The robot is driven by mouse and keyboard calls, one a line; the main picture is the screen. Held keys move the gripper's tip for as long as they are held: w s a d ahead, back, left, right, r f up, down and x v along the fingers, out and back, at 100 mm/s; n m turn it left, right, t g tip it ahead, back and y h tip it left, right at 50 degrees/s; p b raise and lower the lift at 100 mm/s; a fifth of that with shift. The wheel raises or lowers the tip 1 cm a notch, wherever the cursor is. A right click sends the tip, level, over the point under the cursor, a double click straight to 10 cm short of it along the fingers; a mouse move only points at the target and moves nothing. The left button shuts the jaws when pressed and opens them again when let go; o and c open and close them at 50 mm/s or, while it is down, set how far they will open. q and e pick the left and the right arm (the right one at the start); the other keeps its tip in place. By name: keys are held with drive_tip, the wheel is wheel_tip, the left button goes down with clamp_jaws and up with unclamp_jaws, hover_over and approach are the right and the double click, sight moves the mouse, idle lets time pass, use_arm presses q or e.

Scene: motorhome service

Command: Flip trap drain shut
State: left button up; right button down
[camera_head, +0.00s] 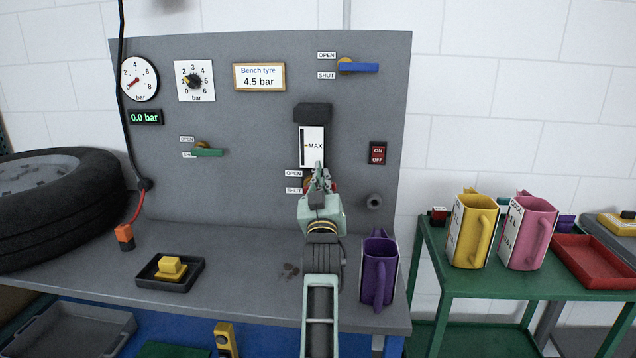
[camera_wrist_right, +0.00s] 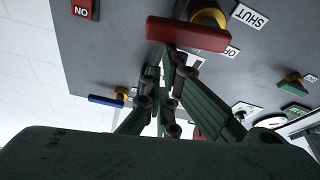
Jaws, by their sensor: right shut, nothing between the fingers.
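The trap drain valve appears to be the one below the sight glass (camera_head: 312,147) marked MAX, with OPEN and SHUT labels beside it. Its red lever (camera_wrist_right: 188,34) sits on a brass pivot (camera_wrist_right: 208,16). In the head view my right gripper covers most of the lever. The lever extends from the pivot toward the switch side; I cannot tell which label it matches. My left gripper is not in view.
A blue lever (camera_head: 358,67) and a green lever (camera_head: 208,152) are on the same grey panel (camera_head: 250,120). A red switch (camera_head: 377,153) is right of the valve. A purple jug (camera_head: 379,270) stands on the bench beside my right arm. A tyre (camera_head: 60,210) lies at left.

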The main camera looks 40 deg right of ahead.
drive_tip(key=shift+s+d+f, duration=0.25)
drive_tip(key=shift+f, duration=0.05)
idle(0.4)
drive_tip(key=shift+r, duration=0.1)
